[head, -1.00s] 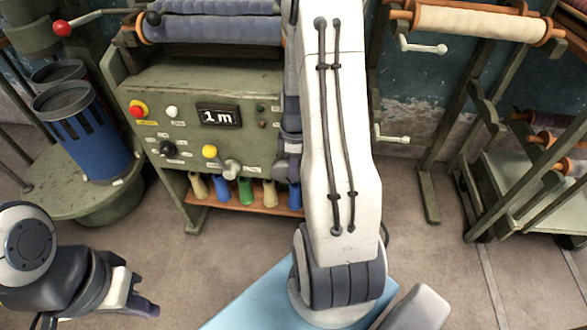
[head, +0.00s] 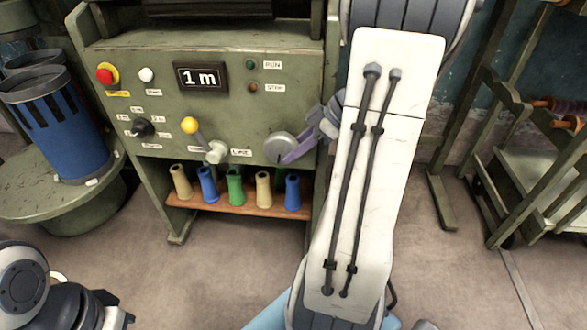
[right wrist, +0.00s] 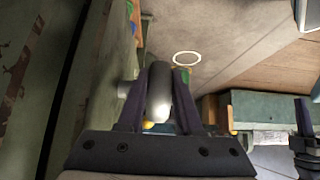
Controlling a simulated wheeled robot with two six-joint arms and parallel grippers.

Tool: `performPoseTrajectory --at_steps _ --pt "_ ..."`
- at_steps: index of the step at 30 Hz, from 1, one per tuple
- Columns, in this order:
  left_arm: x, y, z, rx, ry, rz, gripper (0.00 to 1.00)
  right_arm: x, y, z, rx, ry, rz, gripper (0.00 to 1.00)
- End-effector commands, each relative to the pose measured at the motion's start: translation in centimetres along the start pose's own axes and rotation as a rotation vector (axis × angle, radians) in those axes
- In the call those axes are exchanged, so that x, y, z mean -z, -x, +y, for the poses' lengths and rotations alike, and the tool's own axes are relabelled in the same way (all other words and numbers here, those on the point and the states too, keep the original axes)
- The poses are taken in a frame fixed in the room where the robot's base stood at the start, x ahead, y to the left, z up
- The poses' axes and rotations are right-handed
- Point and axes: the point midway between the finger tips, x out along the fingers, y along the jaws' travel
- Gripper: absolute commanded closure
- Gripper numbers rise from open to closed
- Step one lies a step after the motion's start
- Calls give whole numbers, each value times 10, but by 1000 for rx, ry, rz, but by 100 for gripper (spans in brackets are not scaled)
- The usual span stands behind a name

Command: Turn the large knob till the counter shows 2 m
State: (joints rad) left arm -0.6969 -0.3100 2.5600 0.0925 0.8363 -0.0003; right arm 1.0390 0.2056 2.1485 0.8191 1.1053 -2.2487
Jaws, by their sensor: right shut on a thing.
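The counter (head: 201,77) on the green control panel reads "1 m". The large grey knob (head: 277,149) is at the panel's lower right. My right gripper (head: 297,149) reaches it from the right, its purple fingers at the knob. In the right wrist view, the two fingers (right wrist: 158,80) are shut on the grey knob (right wrist: 158,98), one on each side. The knob's pointer or markings cannot be made out. Part of my left gripper (head: 122,318) shows at the bottom left, cut by the frame edge; its jaws cannot be read.
The panel also has a red button (head: 106,73), a white button (head: 146,75), a black knob (head: 143,128) and a yellow-tipped lever (head: 190,126). Several thread cones stand on the shelf (head: 238,207) below. A blue bin (head: 66,135) is left; a rack (head: 520,150) is right.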

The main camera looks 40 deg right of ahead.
Motion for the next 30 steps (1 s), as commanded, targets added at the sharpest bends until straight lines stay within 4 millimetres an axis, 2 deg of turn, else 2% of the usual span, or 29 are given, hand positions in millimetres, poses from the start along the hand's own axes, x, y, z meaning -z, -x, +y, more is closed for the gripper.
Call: performPoseTrajectory --at_steps 1,6,12,21,30 --pt "-1 -24 -2 0 0 0 100 -12 -10 0 -3 -3 42 100" --pt "-3 -57 -4 0 0 0 100 -14 -13 0 0 -3 199 100" --pt "-5 -87 -6 0 0 0 100 -14 -16 -1 2 -3 359 100" --pt "-6 -113 -8 0 0 0 100 -13 -19 -1 5 -4 519 100" --pt "-6 -121 -9 0 0 0 100 -10 -19 -2 7 -4 577 100"
